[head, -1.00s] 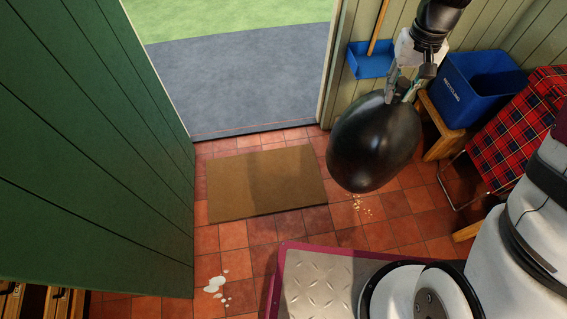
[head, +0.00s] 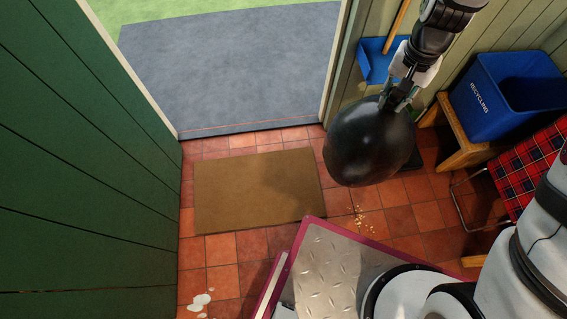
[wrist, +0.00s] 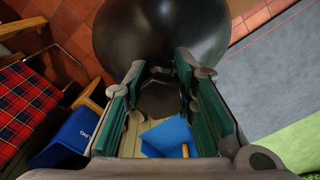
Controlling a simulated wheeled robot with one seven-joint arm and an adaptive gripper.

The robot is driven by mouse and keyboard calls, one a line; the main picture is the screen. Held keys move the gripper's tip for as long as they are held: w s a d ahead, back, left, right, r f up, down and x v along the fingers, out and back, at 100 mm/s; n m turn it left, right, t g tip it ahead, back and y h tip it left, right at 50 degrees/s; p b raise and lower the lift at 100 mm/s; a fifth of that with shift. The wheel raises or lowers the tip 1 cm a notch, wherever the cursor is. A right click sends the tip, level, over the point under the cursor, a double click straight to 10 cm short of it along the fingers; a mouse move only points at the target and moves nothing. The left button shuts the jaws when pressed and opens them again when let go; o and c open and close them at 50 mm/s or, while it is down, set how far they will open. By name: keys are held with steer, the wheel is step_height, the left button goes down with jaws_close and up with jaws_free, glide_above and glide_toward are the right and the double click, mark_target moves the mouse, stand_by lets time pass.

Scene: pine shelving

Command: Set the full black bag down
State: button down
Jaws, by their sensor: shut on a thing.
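The full black bag (head: 366,146) is round and shiny and hangs below my gripper (head: 396,98) in the head view. My gripper is shut on the top of the bag. The bag appears to be held above the tiled floor, right of the brown doormat. In the wrist view the bag (wrist: 160,35) fills the top middle, beyond the fingers of my gripper (wrist: 160,75). The gripped part of the bag is partly hidden by the fingers.
The doormat (head: 258,190) lies before the open doorway, with grey paving (head: 230,70) outside. A blue recycling bin (head: 508,95) stands on a wooden bench (head: 463,150) at right. A blue dustpan (head: 378,62) is by the wall. Crumbs (head: 364,222) and a white spill (head: 198,301) mark the floor.

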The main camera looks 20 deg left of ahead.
mark_target(345, 119)
steer(key=shift+m, duration=0.6)
steer(key=a+f+b, duration=0.1)
steer(key=a+f, duration=0.2)
steer(key=s+a+f+b, duration=0.1)
steer(key=a+f+b, duration=0.1)
steer(key=a+f, duration=0.1)
steer(key=s+a+f+b, duration=0.1)
steer(key=a+f+b, duration=0.1)
steer(key=f, duration=0.3)
steer(key=shift+s+a, duration=0.15)
steer(key=shift+a, duration=0.25)
steer(key=s+a+f+m+b, duration=0.1)
steer(key=s+a+f+b, duration=0.4)
steer(key=f, duration=0.5)
steer(key=s+a+f+m+b, duration=0.25)
steer(key=s+f+b, duration=0.25)
steer(key=s+f, duration=0.3)
steer(key=s+a+f+m+b, duration=0.1)
steer(key=s+a+f+b, duration=0.4)
steer(key=f, duration=0.6)
steer(key=w+a+f+b, duration=0.4)
steer(key=w+a+b, duration=0.2)
steer(key=w, duration=0.7)
steer(key=shift+w+a+f, duration=0.2)
steer(key=shift+w+a, duration=0.05)
steer(key=shift+a, duration=0.5)
